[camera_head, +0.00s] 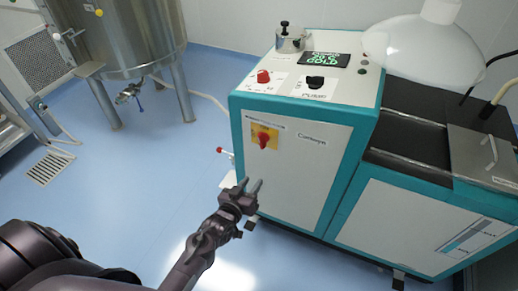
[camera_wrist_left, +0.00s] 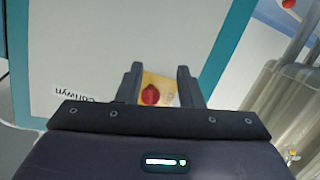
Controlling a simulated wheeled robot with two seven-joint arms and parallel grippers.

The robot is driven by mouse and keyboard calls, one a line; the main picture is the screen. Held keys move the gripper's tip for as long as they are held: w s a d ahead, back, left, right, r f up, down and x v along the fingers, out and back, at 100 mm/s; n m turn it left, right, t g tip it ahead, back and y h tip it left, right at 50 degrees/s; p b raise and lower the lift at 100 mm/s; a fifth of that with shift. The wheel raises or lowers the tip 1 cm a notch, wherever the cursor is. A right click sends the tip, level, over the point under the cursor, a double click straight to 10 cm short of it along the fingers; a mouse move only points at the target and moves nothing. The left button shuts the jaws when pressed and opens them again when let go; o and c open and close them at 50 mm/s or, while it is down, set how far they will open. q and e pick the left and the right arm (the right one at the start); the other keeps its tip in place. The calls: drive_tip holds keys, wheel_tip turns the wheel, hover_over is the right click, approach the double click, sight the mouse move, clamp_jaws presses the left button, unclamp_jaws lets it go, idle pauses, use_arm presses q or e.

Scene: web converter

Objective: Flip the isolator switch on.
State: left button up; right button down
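The isolator switch (camera_head: 264,139) is a red rotary knob on a yellow plate on the white front panel of the teal-edged machine. My left gripper (camera_head: 250,186) is below the switch in the head view, with its two fingers apart and nothing between them. In the left wrist view the red knob (camera_wrist_left: 150,95) and its yellow plate show between the open fingers (camera_wrist_left: 158,80), beyond the tips. The fingers appear apart from the panel. The knob's exact angle is hard to read. My right gripper is in neither view.
On the machine's top are a red button (camera_head: 263,76), a black knob (camera_head: 315,82) and a green-lit display (camera_head: 326,60). A conveyor section (camera_head: 420,150) adjoins it at right. A steel tank (camera_head: 125,40) stands at the back left. The blue floor (camera_head: 150,165) between is mostly clear.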

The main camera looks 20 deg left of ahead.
sight(260, 142)
use_arm(q)
wheel_tip(260, 142, up, 9)
drive_tip(key=w+a+t, duration=0.2)
drive_tip(key=shift+n, duration=0.3)
drive_tip(key=w, duration=0.7)
drive_tip(key=shift+w+d+f, duration=0.15)
drive_tip(key=shift+w+d, duration=0.2)
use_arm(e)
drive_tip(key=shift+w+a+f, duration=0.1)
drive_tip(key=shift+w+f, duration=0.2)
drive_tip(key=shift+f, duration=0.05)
